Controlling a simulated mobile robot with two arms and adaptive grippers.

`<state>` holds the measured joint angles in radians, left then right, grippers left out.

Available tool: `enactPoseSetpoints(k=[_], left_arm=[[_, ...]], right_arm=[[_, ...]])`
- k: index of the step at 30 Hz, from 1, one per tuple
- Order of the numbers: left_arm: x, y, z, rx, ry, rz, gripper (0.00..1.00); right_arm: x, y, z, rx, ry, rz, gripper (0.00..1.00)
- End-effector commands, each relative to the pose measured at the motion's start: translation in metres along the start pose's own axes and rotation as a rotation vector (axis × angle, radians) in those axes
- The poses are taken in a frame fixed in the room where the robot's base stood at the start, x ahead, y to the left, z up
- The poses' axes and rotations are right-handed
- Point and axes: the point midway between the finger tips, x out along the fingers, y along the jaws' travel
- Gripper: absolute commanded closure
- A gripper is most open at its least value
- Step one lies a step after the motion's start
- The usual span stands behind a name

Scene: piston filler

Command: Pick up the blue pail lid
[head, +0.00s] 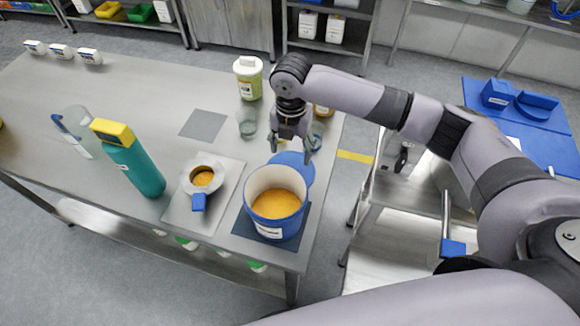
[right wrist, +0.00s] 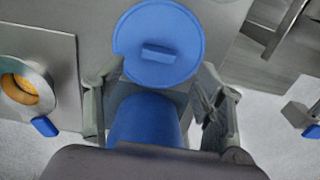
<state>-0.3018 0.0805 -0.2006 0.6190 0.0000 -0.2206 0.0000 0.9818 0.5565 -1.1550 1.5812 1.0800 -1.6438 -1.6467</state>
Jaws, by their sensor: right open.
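The blue pail lid (head: 298,166) is a round disc beside the far rim of the pail, partly hidden by the pail and my fingers. In the right wrist view the lid (right wrist: 135,42) shows its raised bar handle (right wrist: 158,54), ahead of the fingers. My right gripper (head: 291,152) is open and empty above the lid, fingers pointing down; it also frames the right wrist view (right wrist: 157,85). The blue pail (head: 275,224) stands open, filled with orange material. A rounded blue shape (right wrist: 145,120) lies between the fingers in the right wrist view; I cannot tell what it is.
A blue mat (head: 548,138) with blue parts lies at right.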

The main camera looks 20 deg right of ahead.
Motion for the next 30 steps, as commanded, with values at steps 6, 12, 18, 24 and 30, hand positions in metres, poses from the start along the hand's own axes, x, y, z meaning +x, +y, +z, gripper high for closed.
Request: enactPoseSetpoints(k=[6, 12, 18, 24, 30], left_arm=[[-0.007, -0.002, -0.02, 0.0, 0.029, -0.002, 1.0], [-0.02, 0.001, -0.006, 0.0, 0.007, 0.001, 1.0], [-0.021, 0.002, 0.003, -0.001, -0.007, 0.002, 1.0], [-0.021, 0.001, 0.002, -0.001, -0.005, 0.002, 1.0], [-0.021, 0.0, -0.003, -0.001, 0.002, 0.001, 1.0]], right_arm=[[0.014, 0.0, -0.002, 0.001, 0.001, -0.002, 0.37], [0.044, 0.001, -0.004, 0.001, 0.001, -0.003, 0.37], [0.059, 0.001, -0.003, 0.001, -0.001, 0.0, 0.37], [0.059, 0.002, -0.003, 0.0, -0.002, 0.0, 0.38], [0.058, 0.001, -0.003, 0.0, -0.002, 0.0, 0.51]])
